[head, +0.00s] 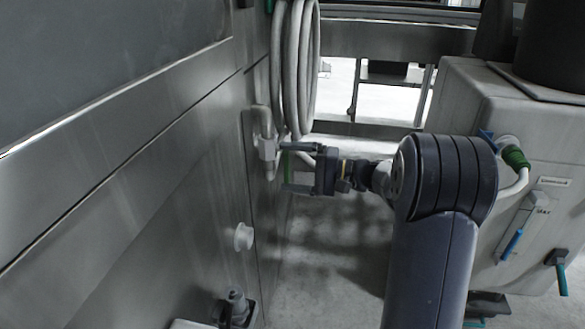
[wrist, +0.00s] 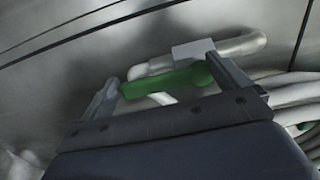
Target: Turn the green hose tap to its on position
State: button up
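The green hose tap handle (wrist: 165,82) lies between the two fingers of my gripper (wrist: 168,84) in the wrist view. It sits just below a light grey block on a pale pipe (wrist: 245,46). In the head view the green handle (head: 287,168) is a thin strip beside the tap body (head: 267,148) on the metal wall. My gripper (head: 287,168) reaches leftward with its fingers spread, one above the other, around the handle. The fingers look apart. Contact with the handle cannot be told.
A coiled pale hose (head: 298,70) hangs just above my gripper. The steel wall panel (head: 130,180) fills the left. A white tank (head: 490,120) with a green-collared hose fitting (head: 516,158) stands to the right. The floor (head: 335,240) below my gripper is clear.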

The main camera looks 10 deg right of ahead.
jog(key=shift+o, duration=0.3)
jog(key=p+v, duration=0.3)
jog(key=v, duration=0.7)
jog(key=shift+d, duration=0.4)
jog(key=shift+s+a, duration=0.1)
jog(key=b+x, duration=0.3)
jog(key=x, duration=0.7)
jog(key=shift+a, duration=0.35)
jog(key=shift+d, duration=0.1)
